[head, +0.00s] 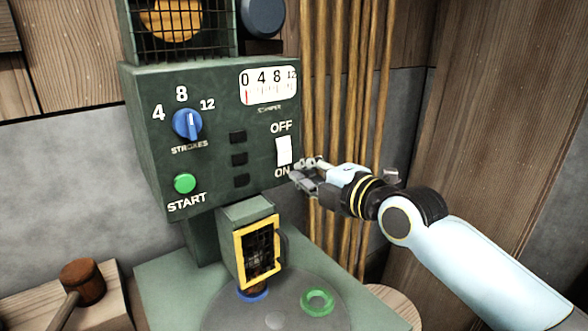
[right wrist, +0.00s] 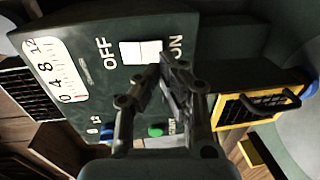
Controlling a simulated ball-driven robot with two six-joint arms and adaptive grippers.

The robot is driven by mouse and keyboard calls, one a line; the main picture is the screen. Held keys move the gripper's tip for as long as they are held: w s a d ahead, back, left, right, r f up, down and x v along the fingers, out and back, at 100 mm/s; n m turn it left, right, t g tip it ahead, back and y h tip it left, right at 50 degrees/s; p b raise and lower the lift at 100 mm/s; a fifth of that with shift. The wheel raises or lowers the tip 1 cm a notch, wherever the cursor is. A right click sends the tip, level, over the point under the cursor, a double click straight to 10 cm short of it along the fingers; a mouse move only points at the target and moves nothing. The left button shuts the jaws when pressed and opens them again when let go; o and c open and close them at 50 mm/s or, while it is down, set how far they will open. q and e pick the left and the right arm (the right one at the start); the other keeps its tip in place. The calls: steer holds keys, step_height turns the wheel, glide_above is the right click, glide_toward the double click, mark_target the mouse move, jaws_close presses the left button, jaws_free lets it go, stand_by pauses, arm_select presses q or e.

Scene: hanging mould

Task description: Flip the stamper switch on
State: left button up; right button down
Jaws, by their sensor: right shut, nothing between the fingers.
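The stamper (head: 150,130) is a dark green machine box. Its white rocker switch (head: 284,151) sits on the right of the front face, with OFF printed above and ON below. My right gripper (head: 300,170) is shut and empty, its fingertips just right of the switch's lower end near ON. In the right wrist view the white switch (right wrist: 140,52) lies between the OFF and ON labels. The fingertips (right wrist: 166,66) overlap its ON end there. I cannot tell whether they touch it. My left gripper is not in view.
A blue strokes knob (head: 187,124) and a green START button (head: 185,183) are on the panel's left. A yellow-framed guard (head: 240,254) stands below the box. A green ring (head: 317,301) lies on the round plate. Vertical wooden poles (head: 340,90) stand behind my gripper.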

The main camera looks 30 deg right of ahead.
mark_target(286, 163)
steer(key=shift+w+a+f, duration=0.15)
steer(key=shift+w, duration=0.8)
steer(key=shift+w+a+f, duration=0.1)
steer(key=shift+w, duration=0.8)
steer(key=shift+w+t+b, duration=0.3)
steer(key=shift+b, duration=0.9)
steer(key=shift+f, duration=0.1)
